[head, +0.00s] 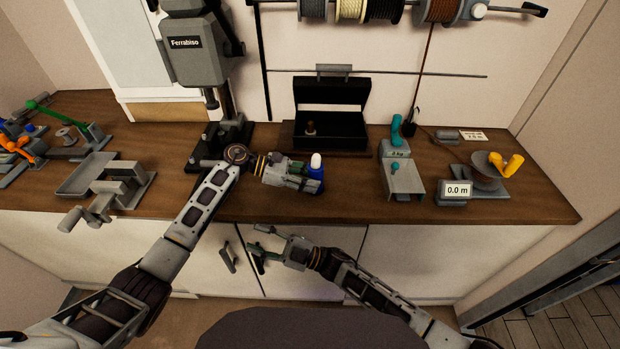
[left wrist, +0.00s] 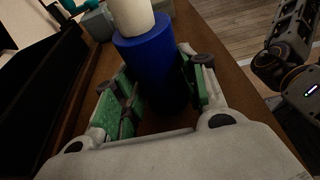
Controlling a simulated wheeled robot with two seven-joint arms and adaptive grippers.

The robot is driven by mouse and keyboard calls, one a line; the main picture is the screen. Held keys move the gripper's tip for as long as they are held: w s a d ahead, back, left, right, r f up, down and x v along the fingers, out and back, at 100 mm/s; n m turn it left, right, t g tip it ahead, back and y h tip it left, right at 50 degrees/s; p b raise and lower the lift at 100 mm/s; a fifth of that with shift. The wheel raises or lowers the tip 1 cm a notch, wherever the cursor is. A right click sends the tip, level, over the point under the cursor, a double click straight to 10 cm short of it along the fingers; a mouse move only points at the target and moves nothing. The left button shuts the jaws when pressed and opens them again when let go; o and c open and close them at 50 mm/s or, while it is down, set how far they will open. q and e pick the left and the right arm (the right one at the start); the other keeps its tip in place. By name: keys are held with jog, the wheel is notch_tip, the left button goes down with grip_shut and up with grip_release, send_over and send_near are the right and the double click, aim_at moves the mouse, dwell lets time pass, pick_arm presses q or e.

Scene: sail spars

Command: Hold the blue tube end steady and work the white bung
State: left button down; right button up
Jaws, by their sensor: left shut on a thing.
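The blue tube end (head: 316,174) stands roughly upright above the workbench, with the white bung (head: 316,161) at its top. In the left wrist view the blue tube (left wrist: 150,58) is between the green finger pads, and the white bung (left wrist: 130,14) sticks out of its upper end. My left gripper (head: 312,182) is shut on the blue tube; the pads hide part of its lower body. My right gripper (head: 255,246) is open and empty, below and left of the tube, in front of the bench front. It is apart from the bung.
An open black case (head: 330,130) stands behind the tube. A grey weight stand (head: 403,178) and a 0.0 m display (head: 456,191) are to the right. A dark clamp fixture (head: 222,140) is behind my left arm. The wooden bench (head: 345,198) is clear near its front edge.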

jog(key=s+a+r+n+g+h, duration=0.35)
jog(key=r+n, duration=0.35)
jog(key=r, duration=0.4)
jog(key=s+a+r+n+g+h, duration=0.2)
jog(key=s+r+n+g+h, duration=0.2)
jog(key=r+n, duration=0.55)
jog(key=s+a+r+n+g+h, duration=0.35)
jog(key=r+n, duration=0.25)
jog(key=r, duration=0.6)
jog(key=w+d+f+m+t+h, duration=0.2)
jog(key=w+d+f+t+h, duration=0.4)
jog(key=w+f, duration=0.5)
jog(key=w+d+m+t+h, duration=0.1)
jog(key=w+d, duration=0.5)
jog(key=w+d+r+m+h, duration=0.1)
jog(key=w+d+h, duration=0.1)
jog(key=w+d, duration=0.4)
jog(key=w+d+m+t+h, duration=0.1)
jog(key=w+d, duration=0.4)
jog(key=d, duration=0.1)
jog(key=shift+w+r+t+h, duration=0.2)
jog(key=shift+w+t+h, duration=0.1)
jog(key=shift+w, duration=0.1)
jog(key=shift+f, duration=0.15)
